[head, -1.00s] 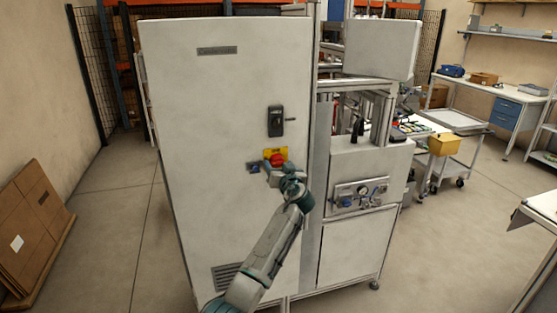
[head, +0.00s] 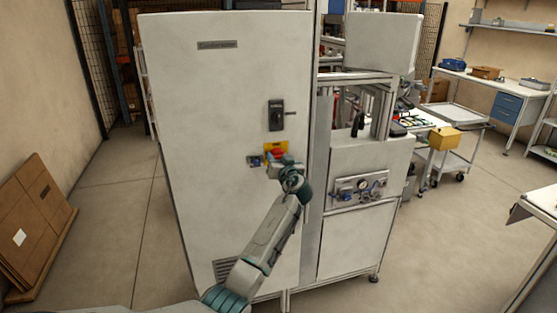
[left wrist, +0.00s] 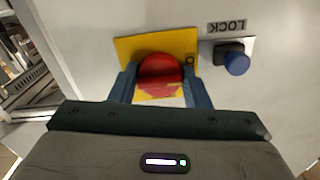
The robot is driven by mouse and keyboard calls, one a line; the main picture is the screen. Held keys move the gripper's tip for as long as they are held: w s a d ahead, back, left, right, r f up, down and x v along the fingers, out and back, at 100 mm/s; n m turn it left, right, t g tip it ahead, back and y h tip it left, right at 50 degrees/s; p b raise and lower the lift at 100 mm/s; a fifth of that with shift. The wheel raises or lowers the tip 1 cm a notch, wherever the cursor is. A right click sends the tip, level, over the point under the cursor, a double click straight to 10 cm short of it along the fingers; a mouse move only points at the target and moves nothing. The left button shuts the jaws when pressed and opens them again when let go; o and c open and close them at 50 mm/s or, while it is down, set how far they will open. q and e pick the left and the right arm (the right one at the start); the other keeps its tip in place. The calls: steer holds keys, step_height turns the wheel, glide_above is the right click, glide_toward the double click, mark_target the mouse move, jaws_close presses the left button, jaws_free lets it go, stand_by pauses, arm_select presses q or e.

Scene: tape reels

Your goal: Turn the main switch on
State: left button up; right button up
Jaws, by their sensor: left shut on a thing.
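A tall pale grey cabinet (head: 225,130) stands in the head view. On its door a red knob (head: 277,153) sits on a yellow plate (head: 268,148). In the left wrist view the red knob (left wrist: 160,75) is round, on the yellow plate (left wrist: 128,48), with a mark like an O at the plate's right edge. My left gripper (head: 279,161) is at the knob, and its two blue fingers lie on either side of it, shut on it. The palm hides the space below the knob. My right gripper is not in view.
A blue knob (left wrist: 237,64) under a LOCK label sits close beside the plate. A black handle (head: 276,115) is above on the door. A gauge panel (head: 360,187) is at right. Cardboard (head: 35,225) leans at left; the floor between is clear.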

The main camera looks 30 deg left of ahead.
arm_select(q)
steer(key=m+b, duration=0.2)
steer(key=m, duration=0.3)
steer(key=shift+m+b, duration=0.4)
steer(key=shift+m, duration=1)
steer(key=m, duration=0.2)
steer(key=shift+r+m, duration=0.15)
steer(key=shift+m, duration=0.15)
steer(key=m+p, duration=0.1)
steer(key=m, duration=0.2)
steer(key=shift+m, duration=0.3)
steer(key=shift+m+p, duration=0.8)
steer(key=shift+m, duration=1.2)
